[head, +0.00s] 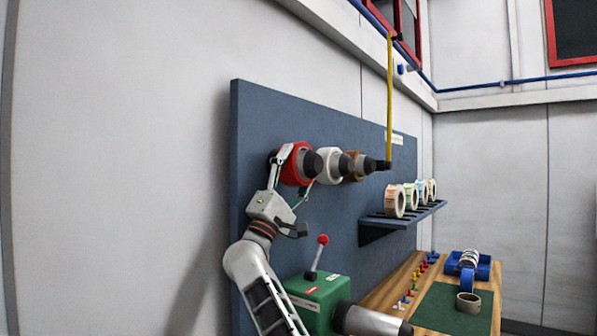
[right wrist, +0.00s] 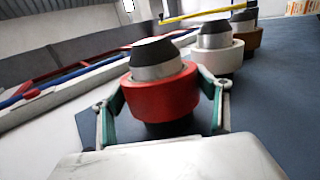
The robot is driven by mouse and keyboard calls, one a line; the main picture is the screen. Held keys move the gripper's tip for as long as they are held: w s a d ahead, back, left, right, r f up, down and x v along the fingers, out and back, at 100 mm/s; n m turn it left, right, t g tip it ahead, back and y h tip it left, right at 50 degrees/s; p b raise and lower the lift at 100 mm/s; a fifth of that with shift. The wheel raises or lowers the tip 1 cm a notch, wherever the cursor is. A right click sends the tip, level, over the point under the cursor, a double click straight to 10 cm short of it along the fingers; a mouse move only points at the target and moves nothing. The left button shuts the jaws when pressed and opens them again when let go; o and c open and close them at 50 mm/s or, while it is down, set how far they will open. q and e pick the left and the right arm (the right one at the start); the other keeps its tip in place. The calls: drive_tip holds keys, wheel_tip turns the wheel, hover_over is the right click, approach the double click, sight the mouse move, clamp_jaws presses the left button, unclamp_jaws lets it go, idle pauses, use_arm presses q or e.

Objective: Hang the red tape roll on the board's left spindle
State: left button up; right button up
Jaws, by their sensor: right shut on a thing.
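The red tape roll (head: 296,165) is around the left spindle (head: 313,164) of the blue-grey board (head: 260,120). In the right wrist view the red roll (right wrist: 162,98) encircles the spindle (right wrist: 155,58), whose dark cap sticks out past the roll. My right gripper (head: 288,170) is shut on the roll, with one finger on each side of it in the right wrist view (right wrist: 164,92). The roll's back face and any gap to the board are hidden. My left gripper is not in view.
A white roll (head: 328,166) and a brown roll (head: 353,167) hang on spindles to the right. A shelf (head: 400,217) holds several rolls. Below are a green machine (head: 318,300) with a red-knobbed lever (head: 317,255) and a bench with a blue bin (head: 484,266). A yellow bar (head: 389,95) stands above.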

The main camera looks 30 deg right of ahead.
sight(289, 182)
drive_tip(key=shift+r, duration=0.45)
drive_tip(key=o, duration=2)
drive_tip(key=shift+o, duration=0.6)
drive_tip(key=shift+w+f, duration=0.15)
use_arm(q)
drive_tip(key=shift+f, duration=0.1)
use_arm(e)
drive_tip(key=shift+f, duration=0.1)
drive_tip(key=shift+f, duration=0.1)
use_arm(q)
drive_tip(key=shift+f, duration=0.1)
use_arm(e)
drive_tip(key=shift+b+v, duration=0.55)
drive_tip(key=shift+v, duration=0.75)
drive_tip(key=shift+b+v, duration=0.9)
drive_tip(key=shift+v, duration=1.4)
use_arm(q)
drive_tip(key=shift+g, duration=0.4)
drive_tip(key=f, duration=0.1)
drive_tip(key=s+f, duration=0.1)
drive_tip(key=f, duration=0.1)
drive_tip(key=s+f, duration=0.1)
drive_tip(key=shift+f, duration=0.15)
